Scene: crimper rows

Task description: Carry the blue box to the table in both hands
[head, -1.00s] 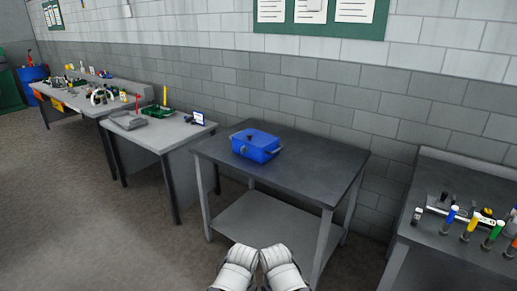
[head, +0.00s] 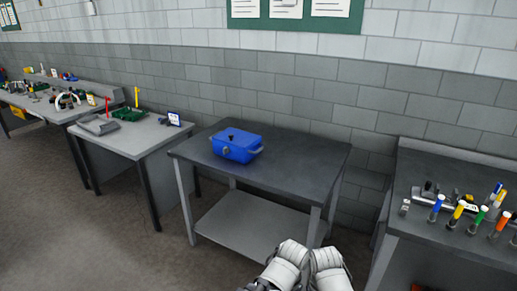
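The blue box (head: 236,146) sits upright on the left part of a dark grey table (head: 290,172) with a lower shelf. It has a lid with a dark knob and a handle at its side. White and grey parts of my arms show at the bottom edge, right of centre, in front of the table and well apart from the box. I cannot make out fingertips of either gripper there. Nothing touches the box except the tabletop.
A workbench (head: 455,239) with several coloured-handled tools stands at the right. A lighter table (head: 120,140) with a green tray (head: 128,114) stands at the left, beside a longer cluttered bench. A block wall is behind. The floor (head: 90,240) at front left is clear.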

